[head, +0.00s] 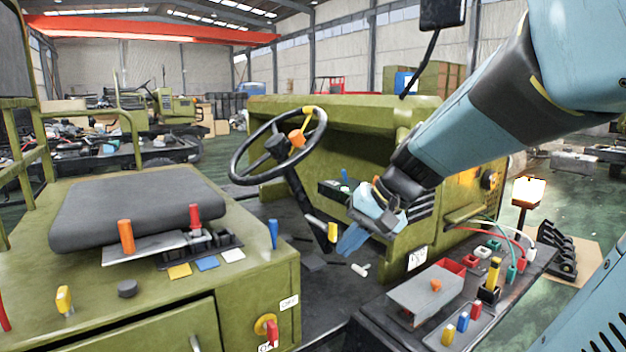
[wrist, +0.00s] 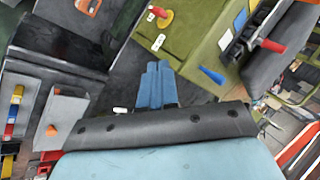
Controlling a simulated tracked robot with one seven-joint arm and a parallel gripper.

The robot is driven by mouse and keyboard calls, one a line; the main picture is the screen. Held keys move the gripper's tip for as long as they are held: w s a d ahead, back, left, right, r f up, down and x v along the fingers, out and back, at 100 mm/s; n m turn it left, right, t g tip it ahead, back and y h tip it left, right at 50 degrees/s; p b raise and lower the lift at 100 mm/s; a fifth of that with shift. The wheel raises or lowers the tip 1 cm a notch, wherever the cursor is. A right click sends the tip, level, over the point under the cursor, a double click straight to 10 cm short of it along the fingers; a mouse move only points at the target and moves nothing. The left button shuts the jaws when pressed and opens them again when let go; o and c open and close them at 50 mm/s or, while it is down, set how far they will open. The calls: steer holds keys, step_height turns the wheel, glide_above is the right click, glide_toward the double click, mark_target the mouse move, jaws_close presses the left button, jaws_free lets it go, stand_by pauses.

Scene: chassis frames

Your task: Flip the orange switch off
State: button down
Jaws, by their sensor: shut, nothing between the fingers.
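Several orange parts are in view, and I cannot tell for sure which is the switch. A small orange knob (head: 436,285) stands on a grey box at the lower right; it also shows at the left of the wrist view (wrist: 52,131). An orange lever (head: 126,236) stands upright beside the seat, and another orange knob (head: 297,140) is on the steering wheel. My gripper (head: 350,242) is shut and empty, pointing down over the dark floor between the seat base and the right console. In the wrist view its blue fingers (wrist: 155,82) are together, touching none of these.
The steering wheel (head: 238,165) is left of my gripper. A red lever (head: 195,218) and blue lever (head: 273,234) stand by the seat (head: 140,204). The right console holds a yellow lever (head: 494,272), cables and small coloured switches. The dark floor is mostly open.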

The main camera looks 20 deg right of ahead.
steer(key=w+d+m+t+y, duration=0.25)
steer(key=w+d, duration=0.25)
steer(key=w, duration=0.3)
steer(key=w+d+r+m+t+h, duration=0.1)
steer(key=w+d+m+t, duration=0.3)
steer(key=d, duration=0.7)
steer(key=w+d+r+m+t, duration=0.1)
steer(key=w+d+m+t, duration=0.3)
steer(key=d, duration=0.7)
steer(key=shift+w+r+t+h, duration=0.15)
steer(key=shift+w+t+h, duration=0.35)
steer(key=shift+t, duration=0.65)
steer(key=shift+w+m, duration=0.2)
steer(key=shift+m, duration=0.05)
steer(key=x, duration=0.9)
steer(key=shift+w+a, duration=0.2)
steer(key=shift+w, duration=0.15)
steer(key=shift+d, duration=0.15)
